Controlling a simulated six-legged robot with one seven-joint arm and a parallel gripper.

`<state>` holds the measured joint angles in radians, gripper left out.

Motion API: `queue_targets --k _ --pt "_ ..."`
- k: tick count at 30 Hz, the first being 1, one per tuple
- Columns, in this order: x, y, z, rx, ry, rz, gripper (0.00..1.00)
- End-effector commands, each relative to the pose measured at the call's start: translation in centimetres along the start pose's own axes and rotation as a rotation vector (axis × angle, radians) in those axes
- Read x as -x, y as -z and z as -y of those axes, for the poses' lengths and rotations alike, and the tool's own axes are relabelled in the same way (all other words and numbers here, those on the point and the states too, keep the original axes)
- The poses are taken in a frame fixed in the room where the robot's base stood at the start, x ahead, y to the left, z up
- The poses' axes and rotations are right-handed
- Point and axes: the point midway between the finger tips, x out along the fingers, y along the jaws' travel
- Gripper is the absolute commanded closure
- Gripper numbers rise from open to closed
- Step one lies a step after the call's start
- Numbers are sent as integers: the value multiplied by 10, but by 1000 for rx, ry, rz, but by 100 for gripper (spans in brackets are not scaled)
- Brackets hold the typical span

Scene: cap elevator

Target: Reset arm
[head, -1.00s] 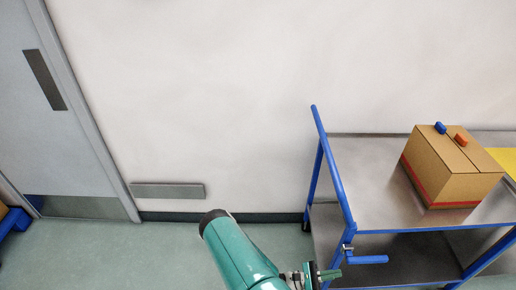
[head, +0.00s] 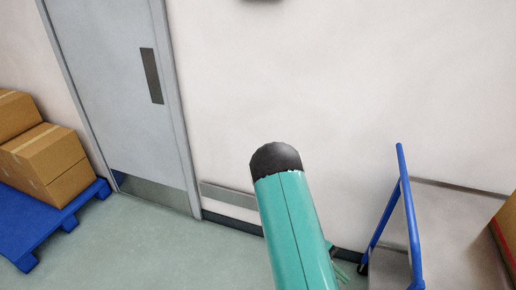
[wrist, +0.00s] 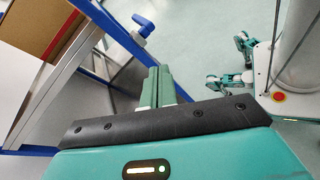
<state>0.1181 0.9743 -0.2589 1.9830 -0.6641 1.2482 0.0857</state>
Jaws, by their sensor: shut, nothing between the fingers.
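My teal arm link with a dark rounded end rises in the lower middle of the head view. My gripper (wrist: 157,86) shows in the wrist view as two green fingers side by side, shut with nothing between them. In the head view only a small green part of my gripper (head: 341,273) shows, low beside the arm; the arm and the picture edge hide the rest.
A cart with a blue handle (head: 409,215) stands at the right, with a cardboard box (head: 508,235) on it. A grey door (head: 125,90) is at the left. A blue pallet (head: 50,228) with boxes (head: 45,165) is at far left. Floor (head: 150,245) between is clear.

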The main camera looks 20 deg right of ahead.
Motion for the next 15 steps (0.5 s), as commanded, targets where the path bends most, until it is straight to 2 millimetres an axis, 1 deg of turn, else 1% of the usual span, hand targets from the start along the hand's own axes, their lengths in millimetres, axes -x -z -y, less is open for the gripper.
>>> queue_targets --k 1,3,8,12,15 --pt "16 -9 -2 -20 25 -53 100" --pt "35 -21 -2 -43 59 -119 100" --pt "76 -49 0 -88 134 -272 100" --pt "109 -77 4 -122 193 -409 100" --pt "130 -98 7 -143 233 -507 100"
